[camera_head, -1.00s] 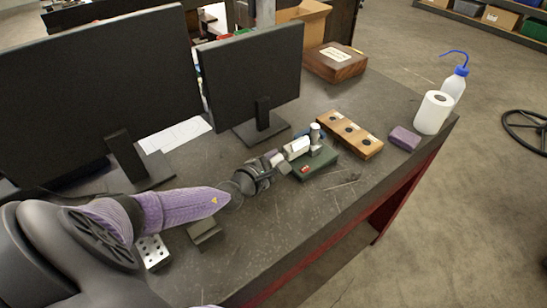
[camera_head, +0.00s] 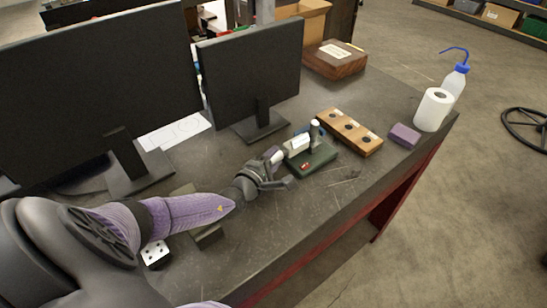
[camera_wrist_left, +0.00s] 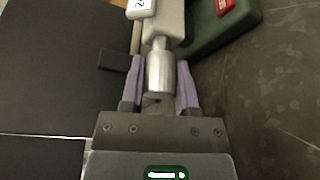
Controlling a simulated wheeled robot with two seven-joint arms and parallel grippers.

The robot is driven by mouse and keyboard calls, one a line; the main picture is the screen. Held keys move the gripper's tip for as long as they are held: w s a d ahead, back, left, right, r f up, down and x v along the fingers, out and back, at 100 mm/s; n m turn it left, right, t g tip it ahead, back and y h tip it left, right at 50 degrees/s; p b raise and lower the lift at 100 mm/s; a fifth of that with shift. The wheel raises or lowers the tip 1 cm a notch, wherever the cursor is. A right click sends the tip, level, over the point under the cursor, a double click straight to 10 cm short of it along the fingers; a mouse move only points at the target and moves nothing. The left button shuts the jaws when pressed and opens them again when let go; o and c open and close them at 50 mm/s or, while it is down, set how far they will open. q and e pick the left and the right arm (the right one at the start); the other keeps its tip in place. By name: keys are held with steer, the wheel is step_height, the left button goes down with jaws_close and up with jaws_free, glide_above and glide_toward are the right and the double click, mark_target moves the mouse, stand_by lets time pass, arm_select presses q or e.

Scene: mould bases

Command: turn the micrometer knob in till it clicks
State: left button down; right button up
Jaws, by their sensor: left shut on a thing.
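The micrometer (camera_head: 298,144) sits in a stand with a dark green base (camera_head: 318,160) on the dark bench. In the left wrist view its silver knob (camera_wrist_left: 160,74) points toward my wrist, below a pale body with a small display (camera_wrist_left: 140,6). My left gripper (camera_head: 278,168) reaches it from the left. In the left wrist view the purple fingers (camera_wrist_left: 160,82) stand on either side of the knob, shut on it. The head view hardly shows the knob, and the display reading is cut off. My right gripper is not in view.
A wooden block with dark round holes (camera_head: 350,131) lies just right of the stand. A purple block (camera_head: 405,134), a paper roll (camera_head: 433,110) and a wash bottle (camera_head: 455,82) stand near the right edge. Two monitors (camera_head: 250,75) block the back left.

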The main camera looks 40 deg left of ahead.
arm_select(q)
steer(key=shift+c, duration=1.8)
jaws_free()
steer(key=s+p, duration=0.1)
steer(key=s, duration=0.2)
steer(key=s+p, duration=0.1)
steer(key=s, duration=0.2)
steer(key=s+r+p, duration=0.1)
steer(key=s, duration=0.2)
steer(key=shift+s+d+r, duration=0.1)
steer(key=shift+s+d, duration=0.05)
steer(key=shift+d, duration=0.25)
steer(key=shift+s, duration=0.3)
